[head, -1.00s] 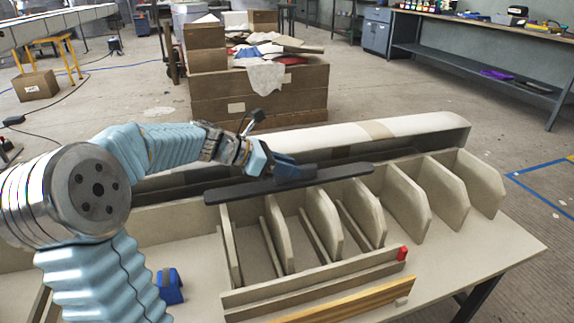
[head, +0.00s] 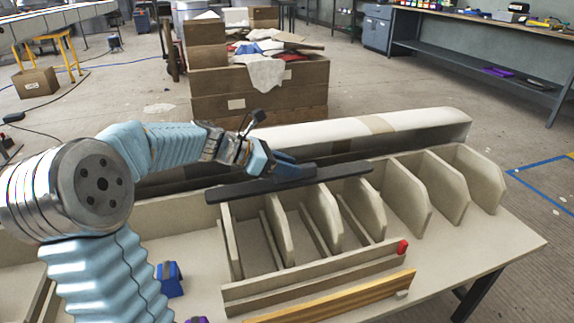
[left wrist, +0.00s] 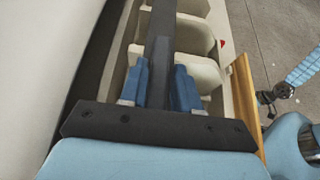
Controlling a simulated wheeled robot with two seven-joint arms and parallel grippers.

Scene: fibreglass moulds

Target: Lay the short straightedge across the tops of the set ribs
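The short straightedge (head: 235,190) is a dark bar with a raised grip, lying level across the several pale set ribs (head: 325,218) left of the middle. It meets or hangs just above their tops; I cannot tell which. My left gripper (head: 287,167) is around the bar's raised grip. In the left wrist view the blue fingers (left wrist: 160,88) sit close on both sides of the dark straightedge (left wrist: 160,45), with little or no gap. Part of another arm, seemingly my right, shows at that view's right edge; its fingers are not clear.
More ribs (head: 455,190) stand to the right. A long pale rounded mould (head: 420,124) lies behind. A yellow wooden strip (head: 345,297), a red piece (head: 402,247) and a blue object (head: 170,279) are at the front. A purple item (head: 197,320) shows at the lower edge.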

